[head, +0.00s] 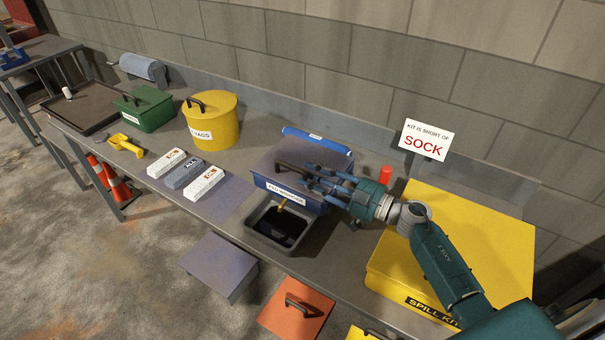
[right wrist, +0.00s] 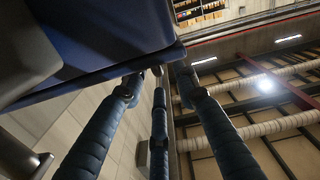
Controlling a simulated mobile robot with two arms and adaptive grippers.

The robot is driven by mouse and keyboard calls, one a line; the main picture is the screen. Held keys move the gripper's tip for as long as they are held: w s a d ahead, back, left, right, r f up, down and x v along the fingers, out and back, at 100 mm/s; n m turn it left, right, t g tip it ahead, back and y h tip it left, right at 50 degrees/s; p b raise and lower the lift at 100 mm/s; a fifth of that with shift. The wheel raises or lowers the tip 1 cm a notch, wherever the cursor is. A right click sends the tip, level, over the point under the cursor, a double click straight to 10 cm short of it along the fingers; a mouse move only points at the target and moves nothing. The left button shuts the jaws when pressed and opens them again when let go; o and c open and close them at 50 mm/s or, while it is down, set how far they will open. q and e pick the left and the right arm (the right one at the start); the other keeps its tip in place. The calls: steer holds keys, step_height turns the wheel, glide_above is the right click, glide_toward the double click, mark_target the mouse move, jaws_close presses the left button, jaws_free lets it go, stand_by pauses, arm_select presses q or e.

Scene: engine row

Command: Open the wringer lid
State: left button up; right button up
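The wringer (head: 262,183) is a blue box with a white label on its front, standing on the bench. Its grey top with a dark handle (head: 290,168) looks shut. A blue strip (head: 318,141) with a small label stands along its back edge. My right gripper (head: 318,184) reaches in from the right, its fingers spread over the box's right front part and partly hiding it. In the right wrist view the fingers (right wrist: 160,88) are apart with nothing between them, and a blue edge (right wrist: 110,65) lies close to the tips. Whether they touch it is unclear. My left gripper is not in view.
A dark tray (head: 250,229) stands in front of the wringer. A yellow spill kit box (head: 470,220) is at right, below my arm. A red cylinder (head: 385,175) stands behind the gripper. A yellow bin (head: 225,122) and packs (head: 185,173) are left. A wall closes the back.

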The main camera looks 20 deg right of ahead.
mark_target(301, 170)
steer(key=shift+b+x, duration=0.5)
steer(key=shift+x, duration=1.35)
steer(key=shift+w, duration=0.1)
steer(key=c, duration=0.3)
steer(key=shift+w+f, duration=0.1)
steer(key=shift+f, duration=0.05)
jaws_close()
